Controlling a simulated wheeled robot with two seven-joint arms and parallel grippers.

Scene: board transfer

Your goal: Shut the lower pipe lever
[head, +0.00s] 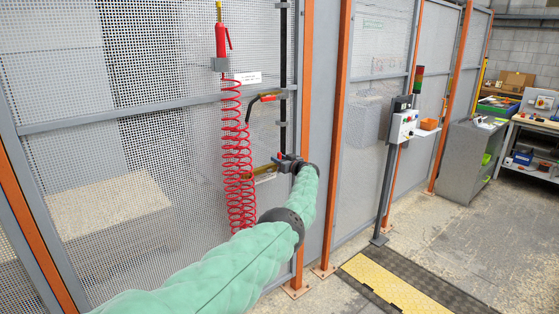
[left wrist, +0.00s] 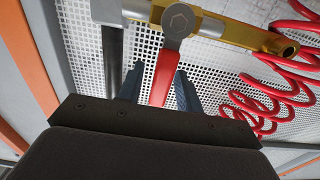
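The lower pipe lever is a red handle on a grey hex bolt. In the left wrist view the red handle (left wrist: 165,78) points from the brass pipe (left wrist: 228,32) down towards my gripper, across the pipe's line. My left gripper (left wrist: 158,88) has a blue-grey finger on each side of the handle, with a gap showing on the left. Whether the right finger touches it is unclear. In the head view my left gripper (head: 286,161) is at the lower brass pipe (head: 265,170), partly hiding the lever. My right gripper is out of view.
A coiled red hose (head: 237,165) hangs just left of the pipes, before the mesh fence (head: 150,90). An orange post (head: 303,110) stands to the right. A control box (head: 403,125) on a stand is further right.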

